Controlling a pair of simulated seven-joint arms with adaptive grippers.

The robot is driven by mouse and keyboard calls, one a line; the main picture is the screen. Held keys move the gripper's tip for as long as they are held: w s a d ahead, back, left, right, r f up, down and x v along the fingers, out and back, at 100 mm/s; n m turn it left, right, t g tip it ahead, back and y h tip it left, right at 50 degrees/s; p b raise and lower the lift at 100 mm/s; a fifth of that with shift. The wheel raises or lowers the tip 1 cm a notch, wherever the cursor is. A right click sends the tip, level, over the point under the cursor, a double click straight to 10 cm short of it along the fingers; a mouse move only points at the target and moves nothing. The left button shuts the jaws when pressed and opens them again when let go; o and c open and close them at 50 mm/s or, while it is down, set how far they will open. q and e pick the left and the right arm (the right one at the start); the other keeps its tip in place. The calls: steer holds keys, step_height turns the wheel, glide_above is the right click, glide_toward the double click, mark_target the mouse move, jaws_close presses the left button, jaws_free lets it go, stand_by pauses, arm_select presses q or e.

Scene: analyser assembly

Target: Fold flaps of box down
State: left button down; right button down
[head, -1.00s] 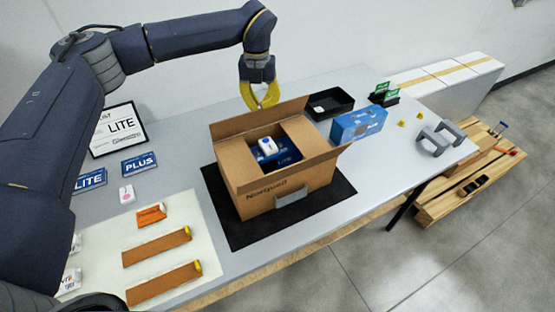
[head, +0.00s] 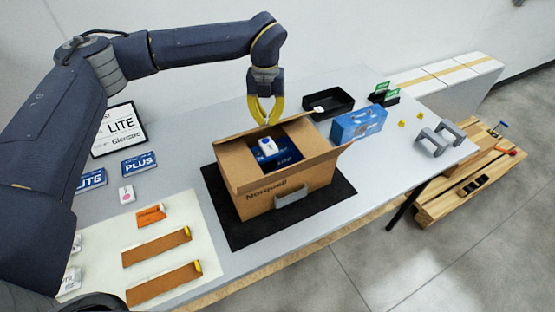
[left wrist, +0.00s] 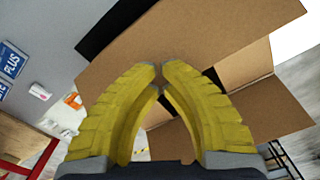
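The open cardboard box (head: 262,200) stands on a black mat (head: 232,237). Inside lie a blue package (head: 287,154) and a white device (head: 267,145). The right flap (head: 325,157) sticks outward. The far flap (head: 243,141) sits low along the rear edge. My left gripper (head: 267,122) points down at this far edge, its yellow fingertips together with nothing seen between them. The left wrist view shows the left gripper (left wrist: 160,68) over the box's cardboard flaps (left wrist: 205,30); whether the tips touch cardboard is unclear. My right gripper is not in view.
A black tray (head: 330,103) and a blue carton (head: 358,125) stand right of the box. Grey brackets (head: 437,138) lie at the table's right end. Signs (head: 138,163) and a pale mat (head: 208,240) with orange-brown parts occupy the left side.

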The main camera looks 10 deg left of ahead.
arm_select(q)
steer(key=shift+s+d+f, duration=0.25)
steer(key=shift+s+f, duration=0.1)
steer(key=shift+s, duration=0.05)
steer(key=shift+s+d+f, duration=0.15)
steer(key=shift+s+f, duration=0.1)
steer(key=shift+f, duration=0.35)
steer(key=shift+s+d+f, duration=0.15)
steer(key=shift+s+f, duration=0.05)
steer(key=shift+f, duration=2.05)
stand_by(1.3)
stand_by(0.4)
steer(key=shift+r, duration=3.8)
